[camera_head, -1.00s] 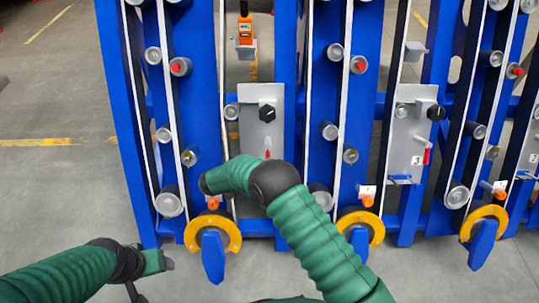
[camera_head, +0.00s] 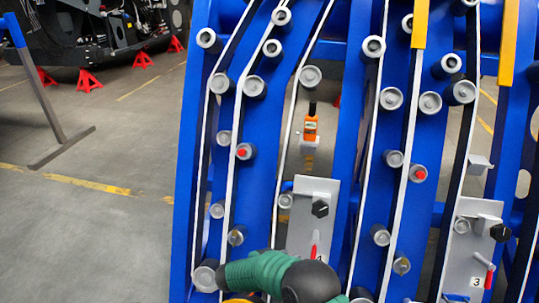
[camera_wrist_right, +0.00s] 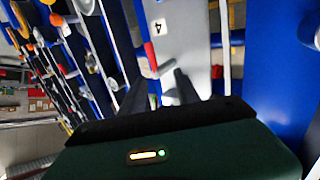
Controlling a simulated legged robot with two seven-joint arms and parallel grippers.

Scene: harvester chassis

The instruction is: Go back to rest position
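My right arm (camera_head: 265,271) shows at the bottom of the head view, with green sleeve and a dark joint, in front of the blue chassis. In the right wrist view my right gripper (camera_wrist_right: 160,88) has two dark fingers standing apart with nothing visible between them. It points toward a grey panel (camera_wrist_right: 185,40) marked 4. A red-tipped lever (camera_wrist_right: 150,57) is just beyond the fingertips; whether they touch it I cannot tell. My left gripper is out of view.
The blue chassis (camera_head: 357,110) with rollers and white belts fills the middle and right. Open grey floor (camera_head: 90,235) lies left; a stand (camera_head: 62,147) is beyond.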

